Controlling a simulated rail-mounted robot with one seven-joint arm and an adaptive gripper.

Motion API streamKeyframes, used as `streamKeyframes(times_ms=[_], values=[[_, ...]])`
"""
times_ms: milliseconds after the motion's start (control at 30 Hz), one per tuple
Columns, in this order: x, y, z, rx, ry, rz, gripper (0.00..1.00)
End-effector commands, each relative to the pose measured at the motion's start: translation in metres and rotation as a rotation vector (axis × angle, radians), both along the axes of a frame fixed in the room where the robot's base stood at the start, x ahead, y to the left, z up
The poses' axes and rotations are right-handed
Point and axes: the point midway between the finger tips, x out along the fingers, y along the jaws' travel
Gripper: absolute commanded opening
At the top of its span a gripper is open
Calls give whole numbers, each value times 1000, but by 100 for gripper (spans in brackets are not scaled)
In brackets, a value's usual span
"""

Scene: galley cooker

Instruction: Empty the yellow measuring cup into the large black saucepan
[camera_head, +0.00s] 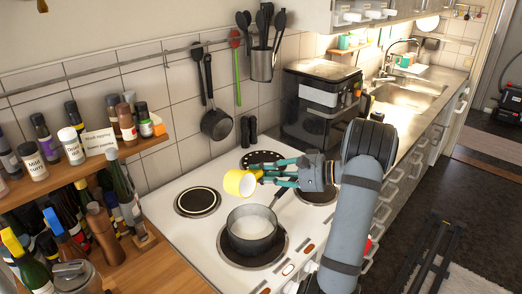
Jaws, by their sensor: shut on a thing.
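My gripper (264,178) has teal fingers and is shut on the yellow measuring cup (231,182). The cup is above the cooker, over the far side of the large black saucepan (252,243) and clear of its rim. The cup looks tipped on its side; its pale inside shows in part, and I cannot tell whether anything is in it. The saucepan stands upright on the front hob plate, with its handle pointing to the back right, under my gripper. The saucepan's inside looks pale grey-white; I cannot tell what that is.
A bare hob plate (198,201) lies left of the saucepan. A wooden shelf (85,170) with spice jars and bottles stands at the left. A black and silver appliance (318,105) stands behind the cooker's right.

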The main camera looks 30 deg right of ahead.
Motion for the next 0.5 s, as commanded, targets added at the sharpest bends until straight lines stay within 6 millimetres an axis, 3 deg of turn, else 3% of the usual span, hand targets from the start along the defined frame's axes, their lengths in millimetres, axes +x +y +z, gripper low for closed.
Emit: streamKeyframes(times_ms=[33, 100, 500], values=[[0, 0, -10, 4, -1, 4, 0], [2, -2, -10, -1, -5, 20, 0], [7, 3, 3, -56, 122, 91, 0]])
